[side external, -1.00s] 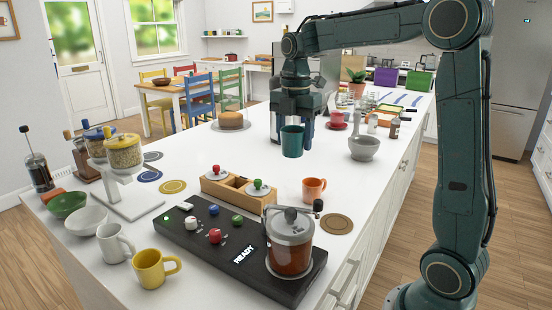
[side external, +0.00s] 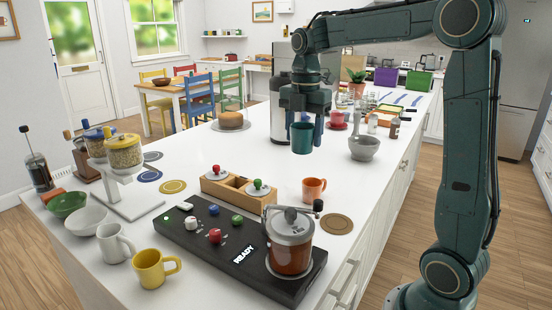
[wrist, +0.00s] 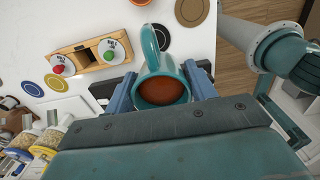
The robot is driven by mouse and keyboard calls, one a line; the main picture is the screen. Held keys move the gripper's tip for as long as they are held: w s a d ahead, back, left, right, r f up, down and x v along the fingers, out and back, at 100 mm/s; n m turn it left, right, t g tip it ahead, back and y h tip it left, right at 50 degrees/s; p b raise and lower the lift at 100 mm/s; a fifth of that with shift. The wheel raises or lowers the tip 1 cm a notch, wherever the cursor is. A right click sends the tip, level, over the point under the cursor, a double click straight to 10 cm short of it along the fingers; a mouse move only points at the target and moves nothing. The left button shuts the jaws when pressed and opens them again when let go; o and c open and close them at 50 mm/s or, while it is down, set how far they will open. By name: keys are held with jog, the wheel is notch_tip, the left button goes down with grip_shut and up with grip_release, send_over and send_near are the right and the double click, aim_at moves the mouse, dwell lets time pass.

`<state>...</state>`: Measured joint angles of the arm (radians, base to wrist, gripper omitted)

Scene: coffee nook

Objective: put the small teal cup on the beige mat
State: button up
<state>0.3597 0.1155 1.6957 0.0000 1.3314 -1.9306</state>
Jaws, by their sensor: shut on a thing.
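The small teal cup (side external: 302,139) hangs upright in my gripper (side external: 304,118), apparently above the white counter. In the wrist view the cup (wrist: 149,46) sits between my two blue-grey fingers, with its handle toward the top and brown contents inside. My gripper (wrist: 163,92) is shut on it. A brownish-beige round mat (side external: 337,224) lies bare beside the orange mug, nearer the camera than the cup. A more yellow-tan round mat (side external: 172,187) lies bare at the left.
A grey mortar (side external: 364,148) stands right of the cup. White counter is free between the cup and the orange mug.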

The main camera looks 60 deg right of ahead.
send_over(338, 222)
notch_tip(338, 222, down, 16)
jog(key=shift+w+r, duration=0.1)
jog(key=shift+r, duration=0.05)
dwell(0.7)
jog(key=shift+f, duration=2.1)
jog(key=shift+f, duration=0.15)
jog(key=o, duration=1.2)
notch_tip(338, 222, up, 12)
jog(key=shift+r, duration=0.2)
